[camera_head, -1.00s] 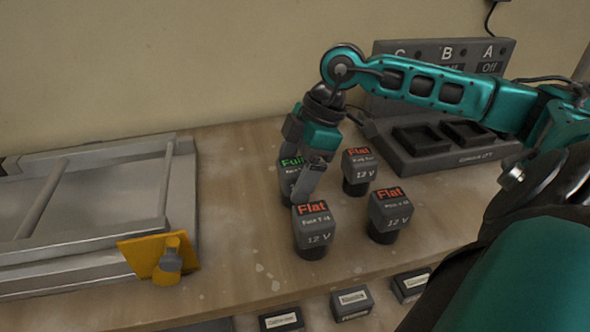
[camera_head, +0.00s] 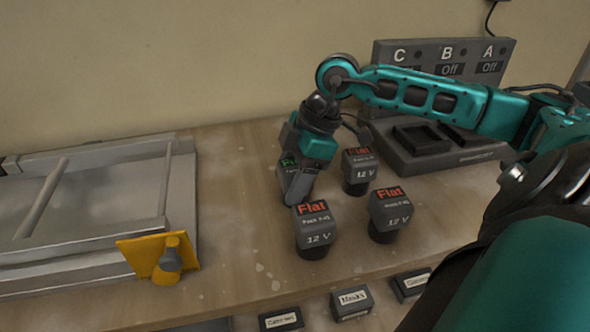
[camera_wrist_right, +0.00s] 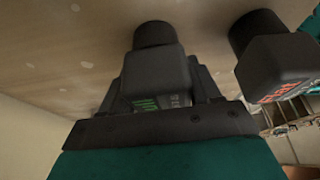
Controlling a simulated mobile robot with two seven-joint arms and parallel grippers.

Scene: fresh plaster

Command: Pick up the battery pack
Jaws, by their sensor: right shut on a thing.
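My right gripper (camera_head: 292,190) points down at the back of the bench. It is shut on the battery pack with green lettering (camera_head: 287,163), which it mostly hides in the head view. In the right wrist view this dark pack (camera_wrist_right: 155,75) sits between the fingers, its round stub toward the bench. I cannot tell if it touches the bench. My left gripper is not in view.
A dark charger (camera_head: 425,160) with bays and a panel lettered C, B, A (camera_head: 400,55) stands at the back right. A grey metal frame (camera_head: 90,250) with a yellow bracket (camera_head: 140,256) fills the left. Small labelled boxes (camera_head: 350,302) sit below the front edge.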

